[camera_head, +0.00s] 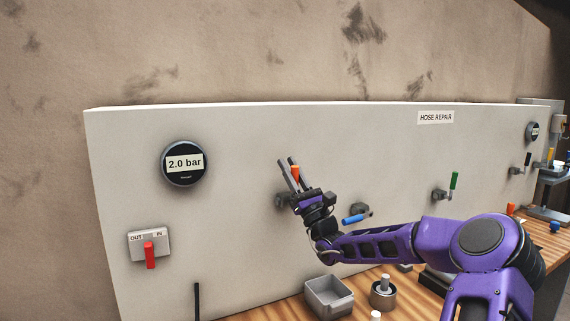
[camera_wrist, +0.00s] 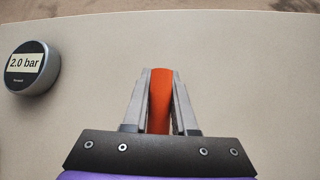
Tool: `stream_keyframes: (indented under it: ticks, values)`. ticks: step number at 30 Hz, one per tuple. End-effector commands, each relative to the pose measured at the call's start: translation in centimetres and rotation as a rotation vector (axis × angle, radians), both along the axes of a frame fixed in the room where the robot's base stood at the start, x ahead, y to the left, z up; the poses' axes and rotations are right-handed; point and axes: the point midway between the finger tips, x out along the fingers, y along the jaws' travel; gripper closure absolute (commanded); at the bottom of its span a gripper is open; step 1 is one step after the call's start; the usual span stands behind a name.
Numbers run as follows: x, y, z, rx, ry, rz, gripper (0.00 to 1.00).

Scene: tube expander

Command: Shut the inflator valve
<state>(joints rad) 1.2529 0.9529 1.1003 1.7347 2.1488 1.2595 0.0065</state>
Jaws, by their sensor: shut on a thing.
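An orange valve handle (camera_head: 296,173) stands upright on the white panel, left of the panel's middle. In the wrist view the orange handle (camera_wrist: 160,98) lies between my two grey fingers. My gripper (camera_head: 288,170) is shut on this handle, and it shows close up in the wrist view (camera_wrist: 161,88). The valve body (camera_head: 282,200) is partly hidden behind my gripper. A round gauge (camera_head: 184,163) left of the handle reads 2.0 bar; it also shows in the wrist view (camera_wrist: 32,68). No label on the orange handle is visible.
A blue handle (camera_head: 355,218) points left, close above my forearm. A green handle (camera_head: 454,181) stands upright farther right. A red lever (camera_head: 150,255) sits under an OUT/IN plate at lower left. A grey bin (camera_head: 329,297) and a metal cup (camera_head: 383,294) stand on the wooden bench.

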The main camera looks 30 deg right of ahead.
Motion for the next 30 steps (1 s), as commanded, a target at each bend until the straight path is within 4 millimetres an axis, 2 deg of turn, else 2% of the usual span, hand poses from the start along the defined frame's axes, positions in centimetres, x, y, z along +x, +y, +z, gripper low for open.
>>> stream_keyframes:
  ticks: [17, 18, 22, 30]
  values:
    - [-0.02, -0.37, 0.09, 0.033, -0.003, -0.001, 1.00]
    - [-0.02, -0.38, 0.09, 0.033, -0.003, -0.001, 0.69]
    - [-0.01, -0.37, 0.07, 0.033, -0.002, -0.001, 0.46]
    - [-0.01, -0.33, 0.02, 0.031, -0.001, -0.001, 0.44]
